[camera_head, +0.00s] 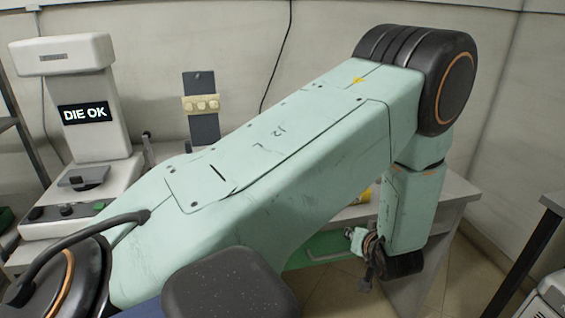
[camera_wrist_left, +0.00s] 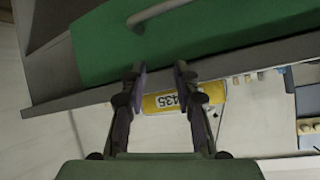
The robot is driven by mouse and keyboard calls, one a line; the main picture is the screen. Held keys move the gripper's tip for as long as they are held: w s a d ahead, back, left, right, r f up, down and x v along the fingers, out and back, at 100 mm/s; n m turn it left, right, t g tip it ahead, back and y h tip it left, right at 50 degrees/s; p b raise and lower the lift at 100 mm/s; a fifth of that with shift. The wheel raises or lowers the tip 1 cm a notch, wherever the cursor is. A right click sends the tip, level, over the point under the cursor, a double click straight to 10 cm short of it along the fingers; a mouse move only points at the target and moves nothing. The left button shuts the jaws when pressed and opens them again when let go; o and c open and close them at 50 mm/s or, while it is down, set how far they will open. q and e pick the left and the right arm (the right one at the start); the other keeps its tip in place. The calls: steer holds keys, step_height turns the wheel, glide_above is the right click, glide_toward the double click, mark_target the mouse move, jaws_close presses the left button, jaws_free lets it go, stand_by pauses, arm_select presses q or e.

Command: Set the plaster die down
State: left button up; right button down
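I cannot make out a plaster die in either view. My left arm fills the middle of the head view, and its gripper (camera_head: 365,252) hangs low at the right, partly hidden by the arm. In the left wrist view, the two dark fingers of my left gripper (camera_wrist_left: 160,68) stand apart with nothing held between them. A yellow block (camera_wrist_left: 160,103) marked 435 lies beyond the fingers, partly covered by the right finger. My right gripper is not in view.
A white machine (camera_head: 66,55) with a screen (camera_head: 84,113) reading DIE OK stands at the left. A dark upright panel (camera_head: 200,83) carries cream pieces (camera_head: 202,104). A green drawer front (camera_head: 325,243) shows below my arm; the wrist view shows a green panel (camera_wrist_left: 200,40) with a handle.

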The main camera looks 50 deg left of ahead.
arm_select(q)
steer(key=s+d+f+m+g+h, duration=0.1)
steer(key=s+d+f+m+h, duration=0.25)
steer(key=s+f, duration=0.45)
steer(key=s+d+f+m+g+h, duration=0.15)
steer(key=s+d+f, duration=0.3)
steer(key=s, duration=0.55)
steer(key=s+d+f+m+g+h, duration=0.1)
steer(key=s+d+g+h, duration=0.1)
steer(key=s, duration=0.6)
steer(key=s+d+f+m+g+h, duration=0.1)
steer(key=s+d+m+h, duration=0.1)
steer(key=s, duration=0.5)
steer(key=shift+s+d+g, duration=0.35)
steer(key=shift+d, duration=0.55)
